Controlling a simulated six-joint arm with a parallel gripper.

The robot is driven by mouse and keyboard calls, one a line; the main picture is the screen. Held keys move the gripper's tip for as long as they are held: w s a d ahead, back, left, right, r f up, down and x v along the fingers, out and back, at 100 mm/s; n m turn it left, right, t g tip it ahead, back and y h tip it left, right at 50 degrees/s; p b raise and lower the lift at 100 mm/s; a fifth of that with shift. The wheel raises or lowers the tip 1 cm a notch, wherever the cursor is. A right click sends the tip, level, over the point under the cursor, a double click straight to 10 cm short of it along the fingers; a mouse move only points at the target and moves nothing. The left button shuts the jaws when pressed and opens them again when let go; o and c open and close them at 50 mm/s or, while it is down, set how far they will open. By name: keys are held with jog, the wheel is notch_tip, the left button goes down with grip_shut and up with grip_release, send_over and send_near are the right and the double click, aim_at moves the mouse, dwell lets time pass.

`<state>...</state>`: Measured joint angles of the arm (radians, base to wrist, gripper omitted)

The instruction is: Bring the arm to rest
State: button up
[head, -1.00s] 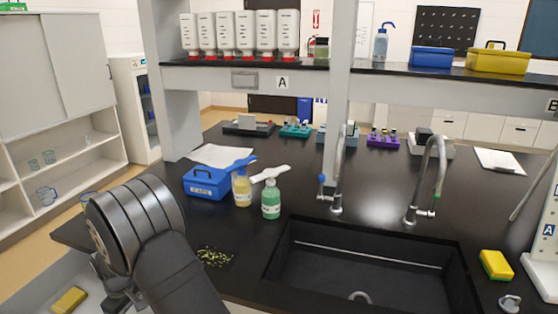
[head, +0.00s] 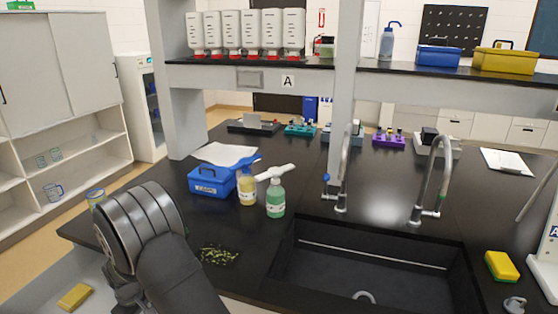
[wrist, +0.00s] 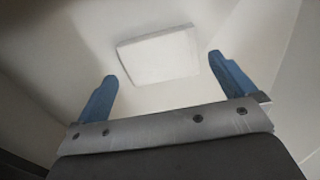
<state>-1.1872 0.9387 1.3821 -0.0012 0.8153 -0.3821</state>
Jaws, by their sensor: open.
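My arm (head: 150,235) is folded at the lower left of the head view, in front of the bench's left end. My gripper (wrist: 162,67) shows in the wrist view as two blue fingers spread wide apart. It is open, and nothing is between the fingers. Beyond them is a pale, plain surface with a bright white rectangular panel (wrist: 158,54). I cannot tell what that panel is. The fingers cannot be made out in the head view.
The black bench holds a blue box (head: 211,181), a yellow bottle (head: 247,188), a green bottle (head: 275,198) and scattered yellow-green bits (head: 217,255) close to my arm. Right of these are the sink (head: 370,270), two taps (head: 430,185) and a yellow sponge (head: 501,266).

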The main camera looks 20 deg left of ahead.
notch_tip(320, 180, up, 30)
jog(key=w+d+m, duration=0.1)
jog(key=w+d, duration=1.7)
jog(key=d, duration=0.3)
jog(key=shift+w+d+r, duration=0.15)
jog(key=shift+w+d, duration=0.15)
jog(key=shift+w, duration=0.05)
